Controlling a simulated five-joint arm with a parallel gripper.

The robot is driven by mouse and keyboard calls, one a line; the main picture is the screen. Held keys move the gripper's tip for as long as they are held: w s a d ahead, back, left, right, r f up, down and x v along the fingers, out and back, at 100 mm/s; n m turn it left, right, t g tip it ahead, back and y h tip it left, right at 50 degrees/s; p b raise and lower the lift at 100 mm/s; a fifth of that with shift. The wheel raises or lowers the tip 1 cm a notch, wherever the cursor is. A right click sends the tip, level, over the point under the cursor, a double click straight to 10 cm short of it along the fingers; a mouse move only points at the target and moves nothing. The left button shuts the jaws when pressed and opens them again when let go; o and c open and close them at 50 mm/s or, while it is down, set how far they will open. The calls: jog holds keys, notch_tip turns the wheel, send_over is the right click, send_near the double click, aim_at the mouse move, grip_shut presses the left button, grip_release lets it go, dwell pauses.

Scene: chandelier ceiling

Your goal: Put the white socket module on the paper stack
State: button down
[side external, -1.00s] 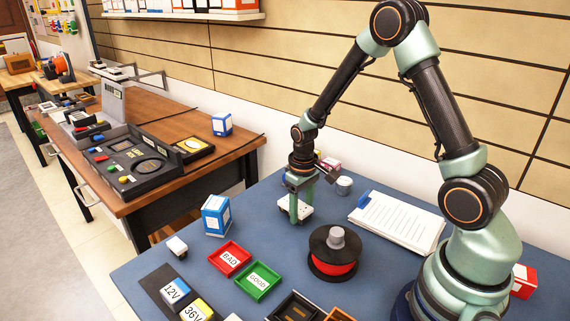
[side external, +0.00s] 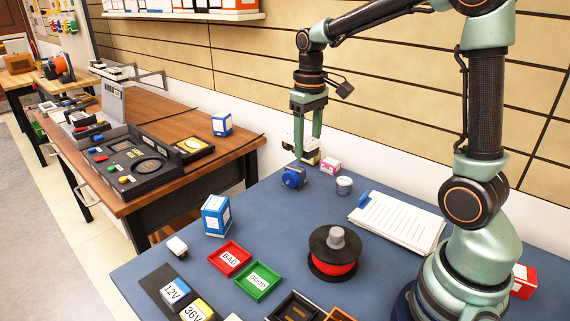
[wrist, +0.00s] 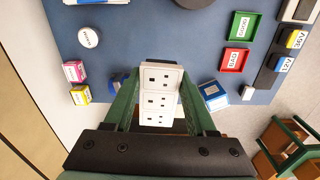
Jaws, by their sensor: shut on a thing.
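My gripper (side external: 307,142) is shut on the white socket module (wrist: 159,98), which has several socket faces showing in the wrist view. In the side view the module (side external: 290,142) hangs well above the back of the blue table, between the green fingers. The paper stack (side external: 397,222) lies flat on the table to the right of my gripper, with lined sheets and a blue clip at its left corner. In the wrist view only a sliver of the paper stack (wrist: 97,2) shows at the top edge.
A blue device (side external: 293,177), a pink box (side external: 330,166) and a white round pot (side external: 344,186) stand below my gripper. A black spool with red filament (side external: 334,254) stands in front of the paper stack. Red (side external: 229,259) and green (side external: 258,281) trays lie front left.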

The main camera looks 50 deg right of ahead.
jog(key=s+d+r, duration=0.1)
jog(key=s+d, duration=0.7)
jog(key=d, duration=0.2)
send_over(395, 216)
jog(key=shift+n, duration=0.4)
notch_tip(395, 216, down, 19)
jog(key=shift+a+f, duration=0.1)
jog(key=shift+f, duration=0.1)
jog(key=shift+c, duration=1.1)
grip_release()
